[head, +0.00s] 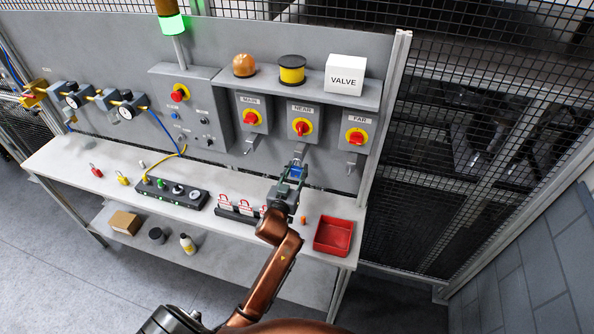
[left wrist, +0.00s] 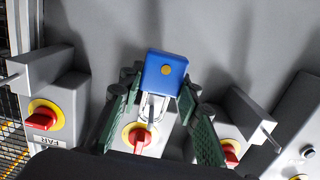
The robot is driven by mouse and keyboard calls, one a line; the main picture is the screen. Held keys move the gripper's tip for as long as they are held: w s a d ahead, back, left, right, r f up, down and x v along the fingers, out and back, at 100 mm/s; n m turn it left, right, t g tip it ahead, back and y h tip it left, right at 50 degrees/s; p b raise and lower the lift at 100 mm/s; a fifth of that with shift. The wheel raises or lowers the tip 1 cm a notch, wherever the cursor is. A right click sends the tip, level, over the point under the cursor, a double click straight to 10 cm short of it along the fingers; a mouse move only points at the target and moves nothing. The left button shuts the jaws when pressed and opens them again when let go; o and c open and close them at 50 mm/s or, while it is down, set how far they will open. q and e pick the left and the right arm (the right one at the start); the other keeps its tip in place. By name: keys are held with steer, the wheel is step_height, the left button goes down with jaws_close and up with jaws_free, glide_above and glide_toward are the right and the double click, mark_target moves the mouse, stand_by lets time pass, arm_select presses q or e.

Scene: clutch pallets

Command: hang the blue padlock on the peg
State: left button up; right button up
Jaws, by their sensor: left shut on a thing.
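The blue padlock (left wrist: 166,70) is between the green fingers of my left gripper (left wrist: 160,98) in the left wrist view. It has an orange dot on its body, and its metal shackle (left wrist: 152,108) points down the picture. In the head view my left gripper (head: 294,172) is shut on the padlock (head: 297,171), in front of the panel below the NEAR switch (head: 302,122). Pegs stick out below the MAIN switch (head: 250,147) and the FAR switch (head: 351,166). A peg under NEAR is not clear behind the gripper. My right gripper is out of view.
A red tray (head: 334,236) stands at the bench's right end. A black rack with red-and-white tags (head: 236,210) and a button box (head: 172,194) stand left of my arm. Small red and yellow padlocks lie farther left. A shelf above holds a VALVE box (head: 345,75).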

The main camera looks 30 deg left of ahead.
arm_select(q)
steer(key=o, duration=1.3)
